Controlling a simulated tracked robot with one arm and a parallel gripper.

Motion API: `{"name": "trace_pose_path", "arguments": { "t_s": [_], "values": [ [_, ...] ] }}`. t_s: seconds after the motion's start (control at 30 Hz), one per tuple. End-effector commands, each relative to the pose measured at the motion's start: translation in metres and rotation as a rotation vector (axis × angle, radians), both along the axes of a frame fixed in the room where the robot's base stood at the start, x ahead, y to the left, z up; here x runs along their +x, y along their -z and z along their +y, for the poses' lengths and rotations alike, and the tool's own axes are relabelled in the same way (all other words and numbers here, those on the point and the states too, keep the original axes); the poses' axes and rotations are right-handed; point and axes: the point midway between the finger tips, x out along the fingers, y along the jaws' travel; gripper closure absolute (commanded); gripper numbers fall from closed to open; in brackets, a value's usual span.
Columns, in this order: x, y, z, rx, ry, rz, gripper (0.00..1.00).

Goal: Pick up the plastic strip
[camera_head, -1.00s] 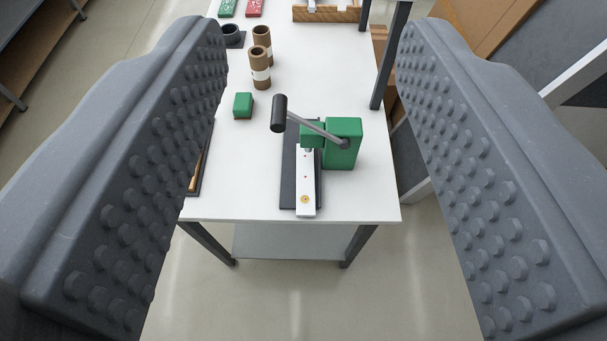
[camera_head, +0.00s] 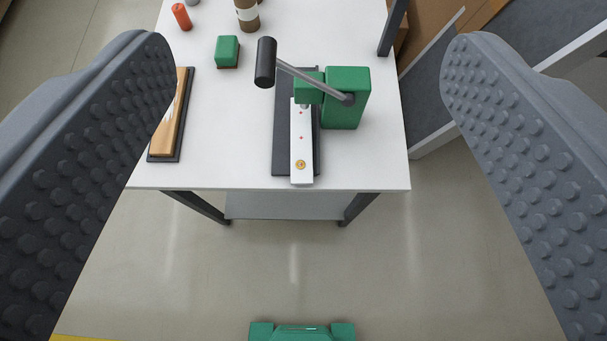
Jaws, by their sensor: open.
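The plastic strip (camera_head: 301,143) is white with small red marks and a round brass-coloured spot near its front end. It lies lengthwise on the dark base plate (camera_head: 283,150) of a green lever press (camera_head: 346,97), its far end under the press head. Its front end reaches close to the table's front edge. My gripper (camera_head: 307,50) is open and empty, its two studded grey fingers wide apart at the left and right of the picture. The strip shows between them, below and ahead of the gripper, not touched.
The press's lever with a black handle (camera_head: 266,62) rises left above the strip. A green block (camera_head: 228,51), a cardboard tube (camera_head: 247,14), an orange cylinder (camera_head: 182,16) and a dark tray with a wooden piece (camera_head: 168,125) stand on the white table (camera_head: 230,150). A dark post (camera_head: 393,28) stands at right.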

Motion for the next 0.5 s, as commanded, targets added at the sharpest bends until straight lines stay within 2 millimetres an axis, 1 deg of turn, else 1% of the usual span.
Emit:
{"name": "trace_pose_path", "arguments": {
  "t_s": [0.03,0.07,0.1,0.17,0.2,0.27,0.33,0.47,0.5],
  "values": [
    [0.016,0.028,0.0,-0.001,-0.001,0.053,0.29],
    [0.024,0.042,0.0,-0.001,-0.002,0.081,0.29],
    [0.035,0.063,0.0,-0.002,-0.002,0.12,0.29],
    [0.048,0.091,-0.001,-0.003,-0.003,0.175,0.29],
    [0.056,0.112,-0.001,-0.004,-0.004,0.213,0.29],
    [0.067,0.143,-0.001,-0.004,-0.005,0.27,0.29],
    [0.078,0.179,-0.002,-0.005,-0.006,0.337,0.29],
    [0.092,0.247,-0.003,-0.006,-0.011,0.46,0.29],
    [0.095,0.268,-0.003,-0.007,-0.012,0.497,0.29]
  ]
}}
